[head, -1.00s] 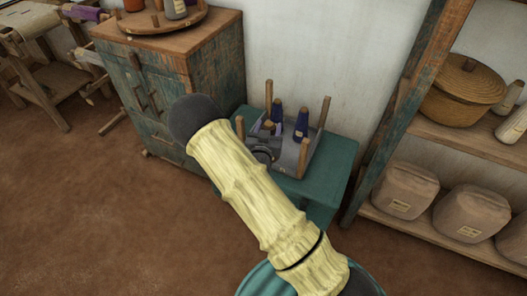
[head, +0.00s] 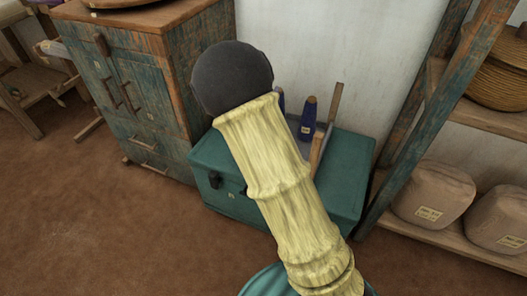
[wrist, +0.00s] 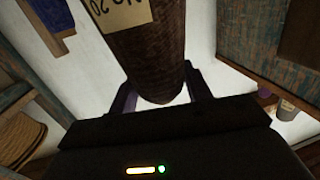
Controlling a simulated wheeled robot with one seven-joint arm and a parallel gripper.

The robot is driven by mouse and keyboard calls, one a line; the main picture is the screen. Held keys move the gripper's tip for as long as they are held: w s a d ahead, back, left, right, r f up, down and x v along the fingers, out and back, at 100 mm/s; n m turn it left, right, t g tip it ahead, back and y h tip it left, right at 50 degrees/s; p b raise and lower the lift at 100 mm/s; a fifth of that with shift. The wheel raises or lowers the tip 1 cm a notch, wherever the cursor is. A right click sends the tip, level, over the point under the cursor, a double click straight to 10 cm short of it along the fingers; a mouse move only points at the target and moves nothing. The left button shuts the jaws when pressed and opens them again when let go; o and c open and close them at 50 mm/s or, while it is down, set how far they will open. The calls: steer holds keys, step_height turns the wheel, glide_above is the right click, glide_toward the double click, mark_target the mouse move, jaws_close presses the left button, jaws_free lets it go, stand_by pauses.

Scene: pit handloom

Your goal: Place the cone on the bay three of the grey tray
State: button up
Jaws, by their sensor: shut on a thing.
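In the wrist view a dark brown cone (wrist: 150,60) with a pale paper label stands between the fingers of my gripper (wrist: 163,92), which is shut on it. In the head view the gripper and the held cone are hidden behind my arm. The grey tray (head: 326,128) shows only in part at the right of my arm, on a teal chest. A dark blue cone (head: 308,120) stands upright in it, and a sliver of another blue one shows at the arm's edge. The bays cannot be made out.
The teal chest (head: 342,185) stands between a worn wooden cabinet (head: 150,90) at the left and a shelf rack (head: 432,110) at the right. Sacks (head: 433,195) sit on the low shelf. Open floor lies in front.

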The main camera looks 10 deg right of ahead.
steer(key=shift+s+a+r, duration=0.1)
step_height(320, 180, down, 6)
steer(key=b, duration=0.2)
steer(key=shift+b, duration=0.3)
steer(key=shift+f+b, duration=0.85)
steer(key=shift+f, duration=1.25)
steer(key=o, duration=1.4)
